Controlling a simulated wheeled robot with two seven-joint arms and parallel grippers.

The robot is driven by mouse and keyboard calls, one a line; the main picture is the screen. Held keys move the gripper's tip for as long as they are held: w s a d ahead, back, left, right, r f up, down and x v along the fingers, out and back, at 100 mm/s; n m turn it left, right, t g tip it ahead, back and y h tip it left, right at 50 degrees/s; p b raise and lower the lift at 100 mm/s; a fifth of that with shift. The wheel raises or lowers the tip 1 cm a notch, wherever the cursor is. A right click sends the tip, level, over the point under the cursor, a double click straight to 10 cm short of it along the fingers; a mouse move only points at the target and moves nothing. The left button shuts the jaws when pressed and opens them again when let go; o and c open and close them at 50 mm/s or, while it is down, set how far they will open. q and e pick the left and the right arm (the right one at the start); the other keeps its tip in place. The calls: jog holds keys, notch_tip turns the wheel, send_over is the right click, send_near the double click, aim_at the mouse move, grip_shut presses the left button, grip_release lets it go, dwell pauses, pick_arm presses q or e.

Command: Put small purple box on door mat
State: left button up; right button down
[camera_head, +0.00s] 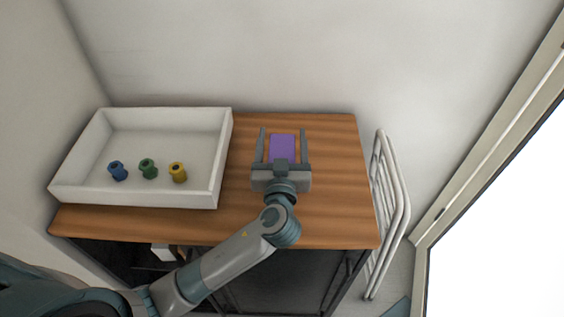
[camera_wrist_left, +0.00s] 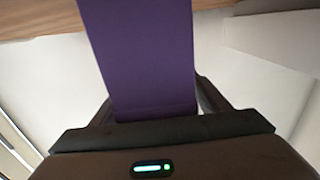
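The small purple box (camera_head: 283,147) is over the wooden table, near its back edge, in the head view. My left gripper (camera_head: 283,130) has its two fingers on either side of the box, with a narrow gap showing at each side, so it looks open. In the left wrist view the purple box (camera_wrist_left: 142,55) fills the middle, close in front of the gripper body. I cannot tell whether the box rests on the table. A blue-grey flat patch (camera_head: 397,308) on the floor at the bottom right may be the door mat, mostly cut off. My right gripper is out of view.
A white open tray (camera_head: 222,165) stands on the left of the table (camera_head: 340,200), holding a blue, a green and a yellow spool-like part. A white metal rack (camera_head: 390,200) stands right of the table. A bright glass door (camera_head: 500,220) is at the far right.

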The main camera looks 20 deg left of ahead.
pick_arm(q)
jog(key=c, duration=1.2)
jog(key=shift+o, duration=0.2)
jog(key=shift+r, duration=0.1)
jog(key=shift+r+p, duration=0.35)
jog(key=shift+r, duration=0.1)
notch_tip(320, 180, up, 4)
jog(key=shift+f+p, duration=0.25)
jog(key=shift+p, duration=0.9)
jog(key=s+d+r, duration=0.2)
jog(key=d+r, duration=0.1)
jog(key=d, duration=0.2)
jog(key=s+d+r+p, duration=0.1)
jog(key=d+r, duration=0.2)
jog(key=d, duration=0.3)
jog(key=shift+s+r, duration=0.25)
jog(key=shift+s, duration=0.15)
